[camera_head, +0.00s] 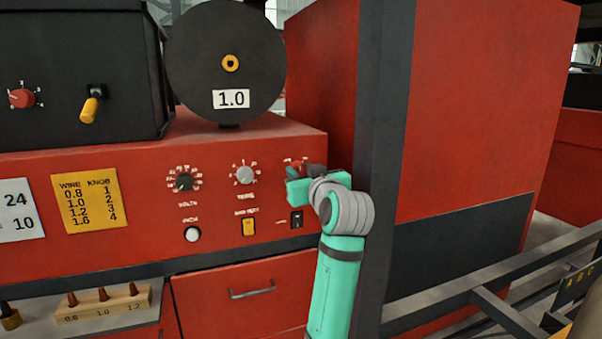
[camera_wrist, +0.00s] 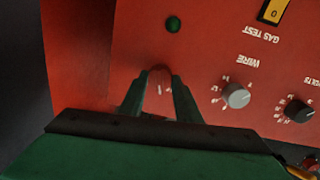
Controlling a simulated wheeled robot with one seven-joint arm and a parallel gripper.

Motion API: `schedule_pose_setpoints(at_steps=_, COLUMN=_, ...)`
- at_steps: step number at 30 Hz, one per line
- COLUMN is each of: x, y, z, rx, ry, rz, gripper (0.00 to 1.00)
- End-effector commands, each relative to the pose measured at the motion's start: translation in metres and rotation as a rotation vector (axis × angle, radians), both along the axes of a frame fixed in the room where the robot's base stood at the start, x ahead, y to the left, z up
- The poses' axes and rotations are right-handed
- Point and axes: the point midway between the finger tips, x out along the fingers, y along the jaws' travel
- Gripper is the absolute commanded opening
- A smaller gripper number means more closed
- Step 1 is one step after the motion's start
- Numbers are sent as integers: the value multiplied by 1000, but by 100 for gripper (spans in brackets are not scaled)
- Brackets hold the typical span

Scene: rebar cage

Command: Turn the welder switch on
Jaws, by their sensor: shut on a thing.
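The red welder panel (camera_head: 140,235) carries a row of dials and switches. My gripper (camera_head: 303,173) is at the right end of the upper row, against the panel face. In the wrist view my gripper (camera_wrist: 158,82) has its two dark fingers shut on a small reddish knob (camera_wrist: 160,70). The knob is mostly hidden by the fingers, and I cannot read its setting. In the wrist view, which is upside down, a dark green round lamp (camera_wrist: 173,24) shows beyond the fingertips.
Left of my gripper are the grey wire knob (camera_head: 244,175) and the black volts knob (camera_head: 184,182). Below them are a white button (camera_head: 192,234) and the yellow gas test switch (camera_head: 249,227). A dark upright post (camera_head: 385,150) stands close to the right of my arm.

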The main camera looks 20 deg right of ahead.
Motion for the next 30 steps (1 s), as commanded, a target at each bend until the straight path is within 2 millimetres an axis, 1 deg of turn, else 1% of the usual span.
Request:
schedule_pose_setpoints(at_steps=18, x=0, y=-2, z=0, rx=588, ry=21, rz=1, gripper=8)
schedule_pose_setpoints(at_steps=30, x=1, y=-3, z=0, rx=913, ry=33, rz=1, gripper=8)
